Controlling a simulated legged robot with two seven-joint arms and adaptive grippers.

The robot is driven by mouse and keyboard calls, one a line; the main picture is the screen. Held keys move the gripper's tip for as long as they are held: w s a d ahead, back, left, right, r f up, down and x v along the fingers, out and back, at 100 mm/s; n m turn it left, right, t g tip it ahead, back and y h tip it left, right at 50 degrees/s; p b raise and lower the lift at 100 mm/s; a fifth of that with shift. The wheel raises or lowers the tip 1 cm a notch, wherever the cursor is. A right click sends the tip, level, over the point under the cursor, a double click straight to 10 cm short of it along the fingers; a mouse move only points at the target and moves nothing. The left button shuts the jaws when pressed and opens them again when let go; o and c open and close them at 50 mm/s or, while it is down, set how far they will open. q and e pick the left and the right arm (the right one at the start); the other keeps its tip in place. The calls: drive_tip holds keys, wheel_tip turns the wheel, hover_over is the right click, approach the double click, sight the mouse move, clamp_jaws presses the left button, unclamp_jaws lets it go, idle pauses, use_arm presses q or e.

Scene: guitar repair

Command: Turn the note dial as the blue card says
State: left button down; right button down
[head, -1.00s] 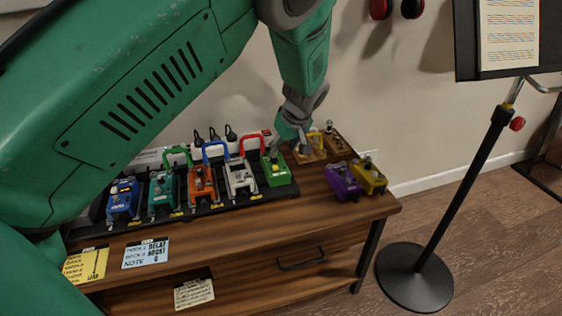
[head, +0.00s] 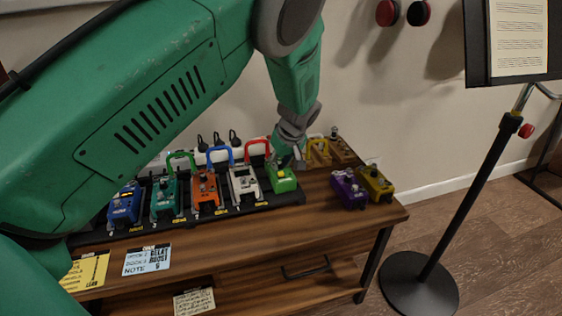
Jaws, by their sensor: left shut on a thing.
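The blue card (head: 147,260) lies at the table's front left. Its print is only partly readable, with "DELAY", "BOOST" and a "NOTE" line. My left gripper (head: 286,160) points down at the back of the green pedal (head: 283,181), at the right end of the pedal row. It is shut on what looks like that pedal's dial. The fingers hide the dial, so its setting cannot be read. My right gripper is not in view.
Blue (head: 125,205), teal (head: 163,198), orange (head: 206,194) and white (head: 245,184) pedals stand left of the green one. Purple (head: 348,188) and yellow (head: 376,183) pedals sit at the table's right. A yellow card (head: 88,271) lies front left. A music stand (head: 470,195) is right.

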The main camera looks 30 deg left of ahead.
use_arm(q)
drive_tip(key=shift+w+a+p, duration=0.15)
drive_tip(key=shift+a+p, duration=0.15)
drive_tip(key=shift+a, duration=0.1)
drive_tip(key=shift+d+r+m+p, duration=0.1)
drive_tip(key=shift+r+m+p, duration=0.05)
drive_tip(key=shift+m+p, duration=0.5)
drive_tip(key=m+t+h+p, duration=0.1)
drive_tip(key=m+p, duration=0.2)
drive_tip(key=p, duration=0.1)
drive_tip(key=m+t+h+p, duration=0.1)
drive_tip(key=m+p, duration=0.2)
drive_tip(key=shift+m+p, duration=0.35)
drive_tip(key=shift+p, duration=0.05)
drive_tip(key=shift+m+t+h+p, duration=0.3)
drive_tip(key=shift+m+h+p, duration=0.5)
drive_tip(key=shift+m+p, duration=0.8)
drive_tip(key=shift+m+b, duration=0.3)
drive_tip(key=shift+m, duration=0.1)
drive_tip(key=c, duration=1.4)
unclamp_jaws()
drive_tip(key=shift+f, duration=0.2)
drive_tip(key=shift+c, duration=0.2)
